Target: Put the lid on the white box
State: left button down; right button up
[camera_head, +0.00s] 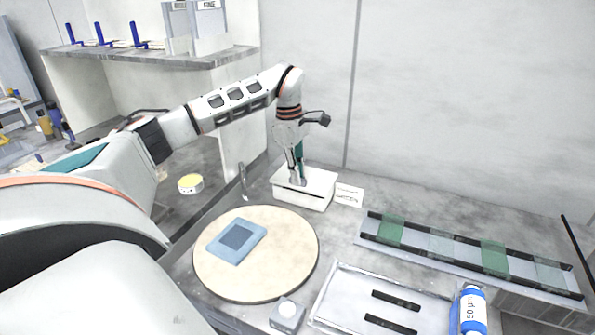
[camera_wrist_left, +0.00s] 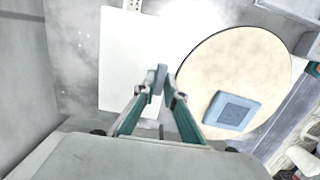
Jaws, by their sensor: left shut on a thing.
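The white box (camera_head: 292,198) stands on the bench near the back wall. A flat white top (camera_head: 318,178), which looks like the lid, lies over it, and a thin dark line runs along its front side. I cannot tell whether the lid sits flush all round. My left gripper (camera_head: 299,181) points down over this top, its fingers hiding part of it. In the left wrist view my left gripper (camera_wrist_left: 160,80) is shut on a small grey piece at the edge of the white lid (camera_wrist_left: 125,60), perhaps its handle. My right gripper is not in view.
A round tan platen (camera_head: 290,270) with a blue square pad (camera_head: 236,239) lies in front of the box. A label card (camera_head: 349,195) lies right beside it. A slide rack (camera_head: 465,253), a white tray (camera_head: 345,300) and a blue bottle (camera_head: 468,312) stand to the right.

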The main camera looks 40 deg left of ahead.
pick_arm(q)
jog(key=c, duration=2.1)
grip_release()
jog(key=shift+f, duration=0.1)
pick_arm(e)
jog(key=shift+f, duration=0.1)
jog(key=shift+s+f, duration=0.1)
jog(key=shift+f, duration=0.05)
pick_arm(q)
jog(key=shift+r+b, duration=0.5)
jog(key=shift+r, duration=0.1)
notch_tip(320, 180, up, 12)
jog(key=a+p, duration=0.1)
jog(key=p, duration=0.1)
jog(key=shift+s+a+p, duration=0.2)
jog(key=shift+p, duration=0.1)
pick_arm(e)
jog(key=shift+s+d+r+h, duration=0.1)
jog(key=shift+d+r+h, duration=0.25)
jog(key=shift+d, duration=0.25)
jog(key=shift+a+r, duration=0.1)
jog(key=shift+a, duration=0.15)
